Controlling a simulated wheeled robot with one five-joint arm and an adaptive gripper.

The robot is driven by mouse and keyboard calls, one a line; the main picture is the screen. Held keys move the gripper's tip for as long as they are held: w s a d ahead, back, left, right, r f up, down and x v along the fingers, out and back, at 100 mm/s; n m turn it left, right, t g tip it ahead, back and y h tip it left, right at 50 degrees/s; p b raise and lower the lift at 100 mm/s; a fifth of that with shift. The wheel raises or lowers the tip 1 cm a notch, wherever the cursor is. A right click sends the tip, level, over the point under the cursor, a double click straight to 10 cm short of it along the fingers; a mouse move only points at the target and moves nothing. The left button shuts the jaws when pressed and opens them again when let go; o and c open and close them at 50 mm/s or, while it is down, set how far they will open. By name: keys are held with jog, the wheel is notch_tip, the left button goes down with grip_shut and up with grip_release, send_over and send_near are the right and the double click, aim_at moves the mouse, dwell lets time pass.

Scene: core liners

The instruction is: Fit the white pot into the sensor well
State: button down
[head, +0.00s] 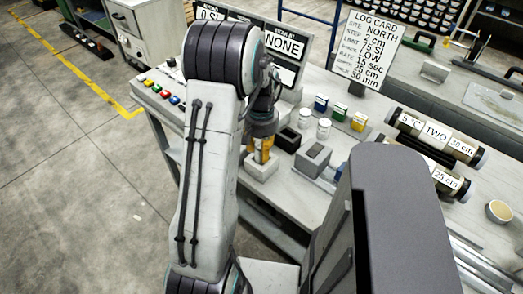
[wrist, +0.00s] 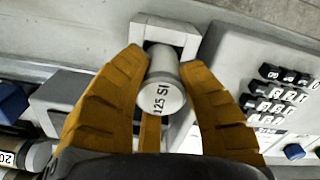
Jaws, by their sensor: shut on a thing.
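My gripper (wrist: 160,75) is shut on the white pot (wrist: 163,97), one yellow finger on each side of it. The end of the pot facing the wrist camera reads "125 SI". The sensor well (wrist: 187,38), a pale square block with an opening, lies straight beyond the pot in the wrist view. The pot's far end overlaps the opening; how deep it sits, if at all, cannot be told. In the head view my gripper (head: 262,152) is just above the pale well block (head: 261,170), and the pot is mostly hidden by the fingers.
Two other white pots (head: 323,128) stand on the bench near a grey block (head: 312,158) and a dark block (head: 288,139). Small coloured boxes (head: 339,111) stand behind. Labelled core tubes (head: 436,137) lie to the right. A keypad panel (wrist: 280,95) is right of the well in the wrist view.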

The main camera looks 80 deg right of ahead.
aim_at(260, 144)
jog(key=shift+f+p, duration=0.55)
jog(key=shift+f, duration=0.5)
jog(key=shift+f, duration=0.15)
jog(key=c, duration=0.9)
grip_release()
notch_tip(260, 144, up, 10)
jog(key=b, duration=0.2)
jog(key=shift+d+r+b, duration=0.1)
jog(key=shift+r+b, duration=0.1)
jog(key=shift+b, duration=0.1)
jog(key=shift+w+r, duration=0.15)
jog(key=shift+r, duration=0.85)
